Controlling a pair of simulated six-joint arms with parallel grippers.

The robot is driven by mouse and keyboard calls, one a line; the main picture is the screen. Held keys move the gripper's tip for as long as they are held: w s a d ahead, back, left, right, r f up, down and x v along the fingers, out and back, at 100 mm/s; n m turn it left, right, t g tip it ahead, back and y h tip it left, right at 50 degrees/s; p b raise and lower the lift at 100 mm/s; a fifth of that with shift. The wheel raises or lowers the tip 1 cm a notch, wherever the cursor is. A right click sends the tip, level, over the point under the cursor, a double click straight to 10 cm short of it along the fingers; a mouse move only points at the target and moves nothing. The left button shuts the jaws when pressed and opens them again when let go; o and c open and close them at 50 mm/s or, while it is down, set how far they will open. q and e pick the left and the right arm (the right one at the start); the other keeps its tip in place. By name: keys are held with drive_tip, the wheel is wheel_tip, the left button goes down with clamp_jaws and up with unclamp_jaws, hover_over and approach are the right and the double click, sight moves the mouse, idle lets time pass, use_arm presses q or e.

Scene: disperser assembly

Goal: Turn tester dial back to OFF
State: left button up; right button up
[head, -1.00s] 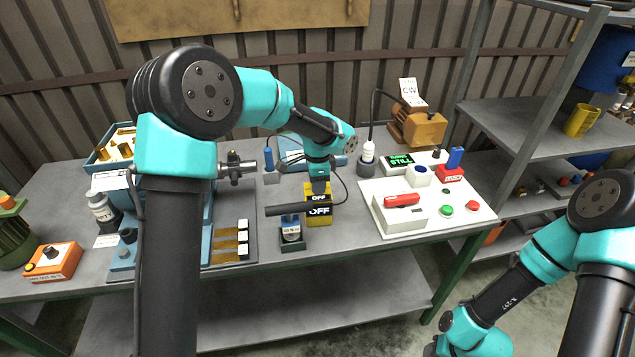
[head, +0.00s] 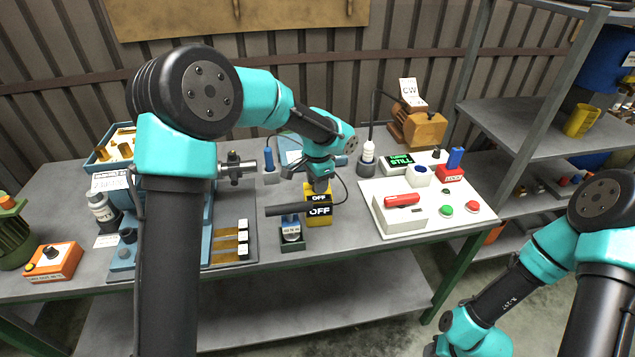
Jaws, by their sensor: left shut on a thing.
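The yellow tester (head: 319,219) stands near the middle of the bench, with white-on-black OFF labels on its front and upper part. My left gripper (head: 320,187) points down onto the top of the tester and is shut on its dial. The dial itself is hidden by the gripper, so I cannot read its pointer. My right arm reaches in low at the right edge, with its gripper out of the frame.
A dark probe-like rod (head: 287,210) and a small dark block (head: 292,236) are close beside the tester. An orange box (head: 52,262) sits far left.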

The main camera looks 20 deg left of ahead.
use_arm(q)
drive_tip(key=o, duration=0.9)
drive_tip(key=shift+o, duration=0.2)
wheel_tip(320, 180, up, 18)
drive_tip(key=shift+f, duration=0.25)
drive_tip(key=shift+s, duration=0.1)
